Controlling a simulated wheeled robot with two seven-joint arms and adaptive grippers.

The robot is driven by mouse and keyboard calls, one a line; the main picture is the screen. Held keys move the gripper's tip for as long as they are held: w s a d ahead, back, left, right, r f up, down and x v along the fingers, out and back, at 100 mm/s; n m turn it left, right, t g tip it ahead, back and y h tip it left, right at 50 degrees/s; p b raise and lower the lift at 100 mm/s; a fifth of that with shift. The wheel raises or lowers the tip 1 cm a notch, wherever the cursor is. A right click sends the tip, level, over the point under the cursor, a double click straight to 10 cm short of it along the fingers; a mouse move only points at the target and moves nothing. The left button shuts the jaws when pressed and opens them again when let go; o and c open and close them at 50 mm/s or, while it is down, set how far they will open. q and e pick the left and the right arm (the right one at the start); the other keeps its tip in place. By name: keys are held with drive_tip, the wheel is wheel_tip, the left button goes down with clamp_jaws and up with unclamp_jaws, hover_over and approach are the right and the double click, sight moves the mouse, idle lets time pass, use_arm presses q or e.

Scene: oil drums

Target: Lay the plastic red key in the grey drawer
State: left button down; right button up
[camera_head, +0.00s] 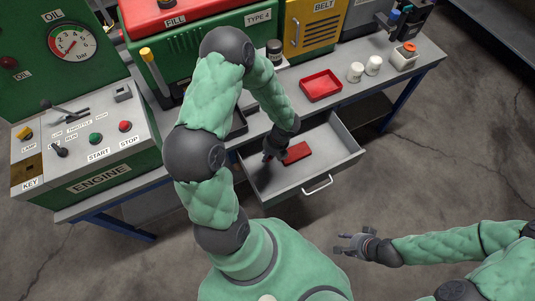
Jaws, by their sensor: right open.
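The grey drawer (345,153) is pulled out from under the bench, with its silver handle at the front. A flat dark red block (298,153) lies inside it; I cannot tell whether it is the plastic red key. No other key shape shows clearly. My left gripper (268,157) reaches down into the drawer, just left of the red block. Its fingers are small and dark, and I cannot tell whether they are open or hold anything. My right gripper (342,244) is open and empty over the floor, in front of the drawer.
The bench top holds a red tray (320,86), two white cups (364,69) and a white box with an orange knob (403,58). The engine panel (90,140) stands at the left. My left arm hides part of the bench. The floor at the right is clear.

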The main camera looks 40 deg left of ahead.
use_arm(q)
drive_tip(key=shift+w+f+b, duration=0.1)
drive_tip(key=shift+f+b, duration=0.85)
drive_tip(key=shift+f, duration=0.5)
drive_tip(key=c, duration=0.9)
unclamp_jaws()
drive_tip(key=shift+c, duration=0.2)
drive_tip(key=shift+d, duration=0.1)
drive_tip(key=v, duration=1.2)
drive_tip(key=shift+w+d, duration=0.15)
drive_tip(key=shift+d, duration=0.05)
drive_tip(key=shift+f, duration=0.15)
